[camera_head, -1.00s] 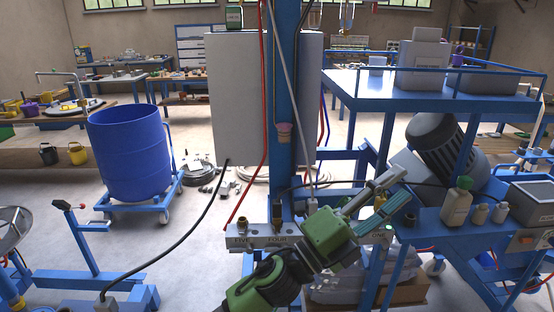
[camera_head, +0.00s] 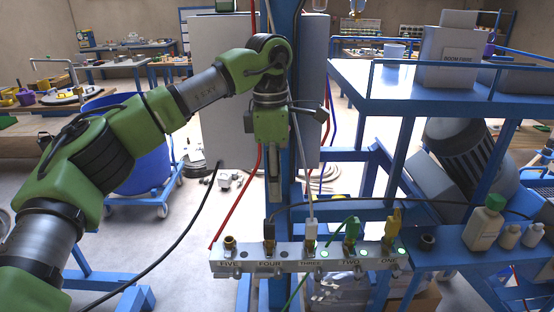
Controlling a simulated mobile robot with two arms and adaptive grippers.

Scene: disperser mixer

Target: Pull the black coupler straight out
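The black coupler (camera_head: 269,230) stands upright in the port marked FOUR on the grey manifold block (camera_head: 228,267). A thin black line appears to rise from its top and arc to the right. My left gripper (camera_head: 273,201) points down above the coupler, with a gap between them. Its grey fingers are seen edge-on, so their opening cannot be told. A white coupler (camera_head: 310,231) stands at THREE, a green coupler (camera_head: 351,229) at TWO and a yellow coupler (camera_head: 392,229) at ONE. Port FIVE shows a bare brass fitting (camera_head: 229,244). My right gripper is not in view.
A blue post (camera_head: 298,175) and grey panel (camera_head: 222,85) stand behind the gripper. White and red hoses hang close by. Cream bottles (camera_head: 484,226) stand on a blue shelf at the right. A blue drum (camera_head: 145,170) is partly behind my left arm.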

